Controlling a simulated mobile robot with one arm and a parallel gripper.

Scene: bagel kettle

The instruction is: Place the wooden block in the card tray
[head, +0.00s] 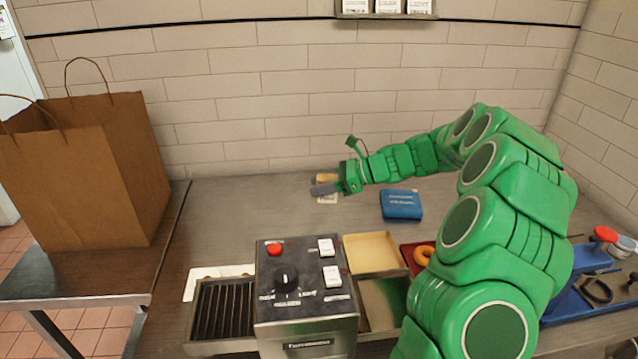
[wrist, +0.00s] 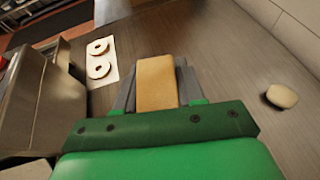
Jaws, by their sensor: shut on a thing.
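The wooden block (wrist: 157,83) is a plain tan piece held between the two grey fingers of my gripper (wrist: 157,90) in the wrist view. In the head view my green gripper (head: 326,188) is over the back middle of the counter, with a tan part of the block (head: 327,178) showing behind a finger. A pale patch shows just below it; I cannot tell what it is. A shallow tan tray (head: 372,253), apparently the card tray, lies empty in front and to the right of my gripper, behind a metal pan.
A control box with a red button (head: 305,310) stands at the front, beside a slotted rack (head: 222,310). A blue box (head: 401,204) lies right of my gripper. A paper bag (head: 85,175) stands left.

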